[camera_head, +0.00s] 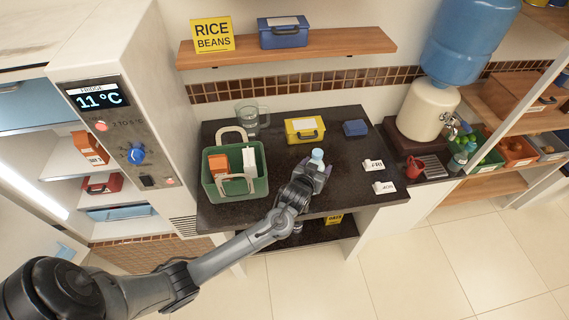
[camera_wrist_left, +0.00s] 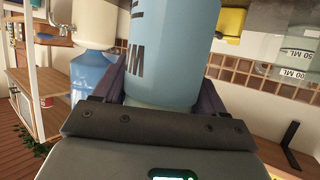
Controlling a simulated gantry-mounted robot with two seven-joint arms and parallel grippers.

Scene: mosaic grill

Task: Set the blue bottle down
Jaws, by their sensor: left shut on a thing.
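My left gripper (camera_head: 312,172) is over the front part of the dark counter (camera_head: 345,150) and is shut on the blue bottle (camera_head: 317,157). In the head view only the pale blue top of the bottle shows above the fingers. In the left wrist view the bottle (camera_wrist_left: 172,50) fills the space between the two fingers, with dark lettering on its side. I cannot tell whether its base touches the counter. My right gripper is not in view.
A green basket (camera_head: 262,190) with cartons stands left of the gripper. A yellow case (camera_head: 291,134), a glass jug (camera_head: 247,121) and a small blue box (camera_head: 355,128) stand behind. White label cards (camera_head: 384,187) lie to the right. Counter between the gripper and the cards is clear.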

